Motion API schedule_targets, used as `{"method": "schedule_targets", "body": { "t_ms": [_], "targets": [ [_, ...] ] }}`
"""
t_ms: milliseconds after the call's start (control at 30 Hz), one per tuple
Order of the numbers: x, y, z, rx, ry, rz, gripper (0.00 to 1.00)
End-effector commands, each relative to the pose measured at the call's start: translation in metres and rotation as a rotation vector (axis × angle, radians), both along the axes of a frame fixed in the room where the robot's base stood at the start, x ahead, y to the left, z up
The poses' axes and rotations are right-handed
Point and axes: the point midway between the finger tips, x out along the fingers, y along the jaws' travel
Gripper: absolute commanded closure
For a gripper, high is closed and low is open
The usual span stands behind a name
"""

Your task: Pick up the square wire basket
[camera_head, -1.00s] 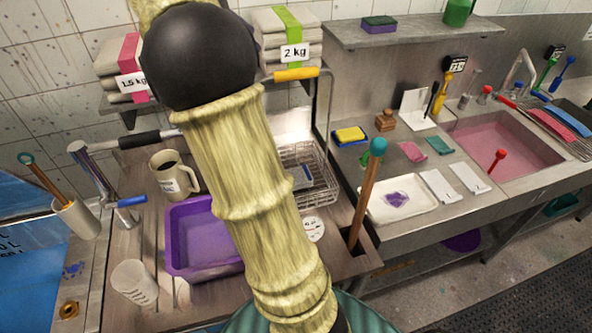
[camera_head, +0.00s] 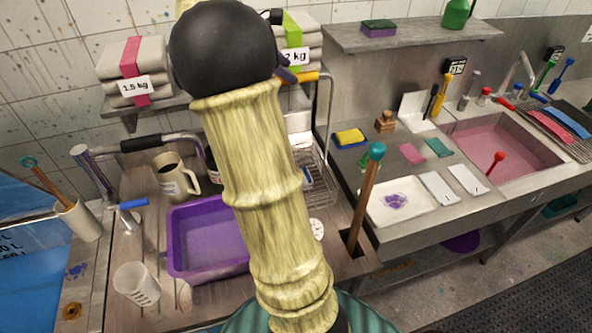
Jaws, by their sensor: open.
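The square wire basket (camera_head: 322,188) stands on the left counter behind the purple tub. My arm crosses in front of it, so only its right part shows, a grey wire mesh. Something blue and white is seen at its left, partly hidden, and I cannot tell whether it lies inside. My gripper cannot be made out; the black ball joint of my arm covers that region. Small dark parts show past the joint's right side, but I cannot tell whether they are fingers. The visible part of the basket rests on the counter.
A purple tub (camera_head: 180,262) and a mug (camera_head: 172,178) stand left of my arm, with a beaker (camera_head: 136,284) in front. A teal-topped stick (camera_head: 366,195) rises right of the basket. A metal rail (camera_head: 325,108) and stacked bundles (camera_head: 134,58) are behind.

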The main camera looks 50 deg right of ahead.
Motion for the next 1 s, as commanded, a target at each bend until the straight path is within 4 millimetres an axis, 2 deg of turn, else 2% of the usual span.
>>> {"method": "schedule_targets", "body": {
  "t_ms": [367,733,1000],
  "targets": [
    [0.0,-0.003,-0.003,0.0,0.0,0.0,0.51],
    [-0.005,-0.032,-0.036,0.001,0.001,-0.001,0.51],
    [-0.006,-0.035,-0.042,0.001,0.0,0.002,0.51]
  ]
}}
